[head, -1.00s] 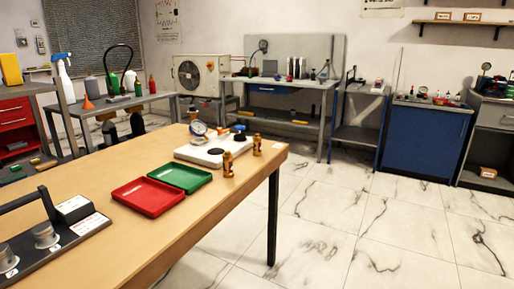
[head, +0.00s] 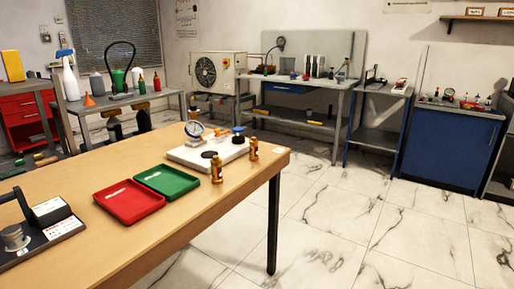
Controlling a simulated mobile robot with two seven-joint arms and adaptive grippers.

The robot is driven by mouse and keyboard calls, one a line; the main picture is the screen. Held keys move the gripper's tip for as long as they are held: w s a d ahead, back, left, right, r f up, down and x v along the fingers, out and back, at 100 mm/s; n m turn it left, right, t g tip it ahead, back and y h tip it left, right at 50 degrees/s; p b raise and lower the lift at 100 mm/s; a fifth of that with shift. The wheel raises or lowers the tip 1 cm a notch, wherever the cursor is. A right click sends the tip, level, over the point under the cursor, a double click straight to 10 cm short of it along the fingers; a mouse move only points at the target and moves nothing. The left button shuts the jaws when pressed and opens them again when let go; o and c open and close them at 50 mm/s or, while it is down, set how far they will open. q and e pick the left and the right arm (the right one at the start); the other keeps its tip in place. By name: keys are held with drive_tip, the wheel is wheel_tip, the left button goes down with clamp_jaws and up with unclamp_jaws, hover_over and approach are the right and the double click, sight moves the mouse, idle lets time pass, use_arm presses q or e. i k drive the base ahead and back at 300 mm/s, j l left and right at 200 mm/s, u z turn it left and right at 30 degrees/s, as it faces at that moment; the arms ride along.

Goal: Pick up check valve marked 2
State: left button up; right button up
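Two small brass valves stand upright on the wooden table near its right end. One brass valve (head: 217,168) is beside the green tray, and the other brass valve (head: 253,148) is farther back, close to the table's right edge. Their markings are too small to read, so I cannot tell which is marked 2. Neither of my grippers shows in the head view.
The wooden table (head: 120,240) bears a red tray (head: 130,205), a green tray (head: 168,182), a white gauge rig (head: 185,157) with a dial gauge (head: 194,130), and a dark handled fixture (head: 45,240). Open marble floor (head: 340,215) lies right of the table.

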sight(254, 142)
drive_tip(key=i+l+u, duration=0.1)
drive_tip(key=l, duration=0.3)
drive_tip(key=i+l+u, duration=0.1)
drive_tip(key=l, duration=0.35)
drive_tip(key=i+l+u, duration=0.15)
drive_tip(key=l, duration=0.3)
drive_tip(key=i+l+u, duration=0.1)
drive_tip(key=l, duration=0.35)
drive_tip(key=i+l+u, duration=0.1)
drive_tip(key=l, duration=0.35)
